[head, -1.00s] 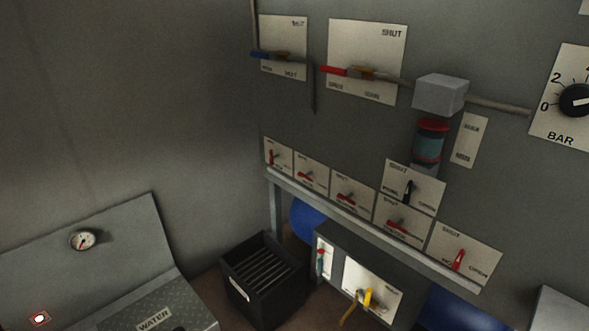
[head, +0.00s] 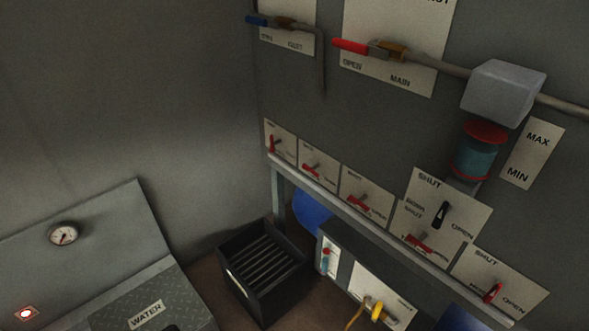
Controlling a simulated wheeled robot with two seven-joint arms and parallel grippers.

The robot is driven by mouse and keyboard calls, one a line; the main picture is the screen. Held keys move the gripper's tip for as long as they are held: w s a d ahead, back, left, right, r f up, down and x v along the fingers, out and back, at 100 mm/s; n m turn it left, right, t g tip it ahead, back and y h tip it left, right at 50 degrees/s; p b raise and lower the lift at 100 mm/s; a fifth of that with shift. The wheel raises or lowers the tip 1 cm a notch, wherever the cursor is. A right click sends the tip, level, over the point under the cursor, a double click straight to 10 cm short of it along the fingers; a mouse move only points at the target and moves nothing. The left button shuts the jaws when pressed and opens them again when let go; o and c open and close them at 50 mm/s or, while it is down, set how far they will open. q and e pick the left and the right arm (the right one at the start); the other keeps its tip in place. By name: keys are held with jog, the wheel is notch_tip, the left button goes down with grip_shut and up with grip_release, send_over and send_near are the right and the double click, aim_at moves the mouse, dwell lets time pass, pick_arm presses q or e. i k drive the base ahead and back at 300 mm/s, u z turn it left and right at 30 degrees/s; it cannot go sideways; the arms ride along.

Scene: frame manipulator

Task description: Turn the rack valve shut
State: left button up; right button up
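Several small white valve plates sit in a row on the wall, above and along a grey rail. Their levers are a red one at the left end (head: 274,144), then red levers (head: 310,170), (head: 358,203) and (head: 418,241), and a red one at the right end (head: 493,292). A black lever (head: 441,215) stands steeply on a plate marked SHUT and OPEN. The small names are too blurred to tell which is the rack valve. Neither of my grippers is in view.
Above are a red-handled pipe valve (head: 350,46) marked MAIN and a blue-handled one (head: 257,21). The grey rail (head: 340,215) juts below the row. A black slatted crate (head: 266,271) stands on the floor. A WATER-marked box (head: 146,313) is at lower left.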

aim_at(311, 171)
jog(key=z, duration=0.05)
jog(key=k, duration=1.15)
jog(key=u, duration=1)
jog(key=i, duration=2.05)
jog(key=z, duration=0.8)
